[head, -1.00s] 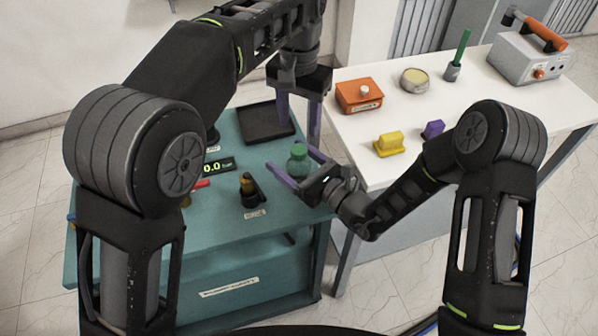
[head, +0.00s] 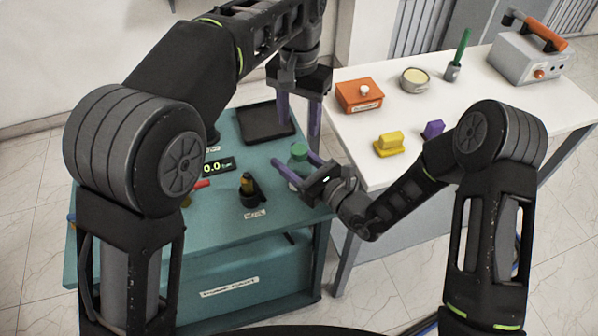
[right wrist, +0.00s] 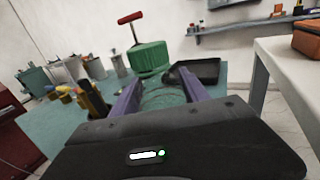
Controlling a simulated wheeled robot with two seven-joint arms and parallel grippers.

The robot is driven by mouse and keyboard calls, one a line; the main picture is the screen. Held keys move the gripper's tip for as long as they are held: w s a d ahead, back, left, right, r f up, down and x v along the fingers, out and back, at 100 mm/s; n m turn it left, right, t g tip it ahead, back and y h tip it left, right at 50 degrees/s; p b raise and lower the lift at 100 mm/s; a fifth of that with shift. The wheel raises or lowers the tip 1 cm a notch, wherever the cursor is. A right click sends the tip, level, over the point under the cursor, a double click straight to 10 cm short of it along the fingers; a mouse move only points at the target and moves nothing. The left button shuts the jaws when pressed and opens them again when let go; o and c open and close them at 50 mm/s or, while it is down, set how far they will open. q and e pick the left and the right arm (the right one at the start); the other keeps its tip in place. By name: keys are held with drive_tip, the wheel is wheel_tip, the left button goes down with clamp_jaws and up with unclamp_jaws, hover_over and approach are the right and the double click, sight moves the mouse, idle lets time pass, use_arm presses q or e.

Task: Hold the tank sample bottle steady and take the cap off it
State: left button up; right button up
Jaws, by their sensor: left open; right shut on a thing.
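The tank sample bottle, with its green cap (head: 299,151), stands upright near the right edge of the teal cart top. My right gripper (head: 293,162) reaches in from the right and is shut on the bottle below the cap. The cap is on the bottle. My left gripper (head: 299,128) is open, fingers pointing down, above and around the cap's surroundings; whether it touches the cap cannot be told.
A black tray (head: 266,123) lies behind the bottle on the cart. The white table (head: 350,130) at right carries an orange box (head: 360,95) and a yellow block (head: 389,145).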

sight(299, 149)
use_arm(q)
drive_tip(key=shift+m, duration=0.3)
drive_tip(key=m, duration=0.5)
drive_tip(key=shift+m, duration=0.3)
drive_tip(key=m, duration=1.4)
drive_tip(key=shift+m, duration=0.3)
drive_tip(key=m, duration=0.6)
drive_tip(key=shift+f, duration=4)
drive_tip(key=shift+c, duration=0.4)
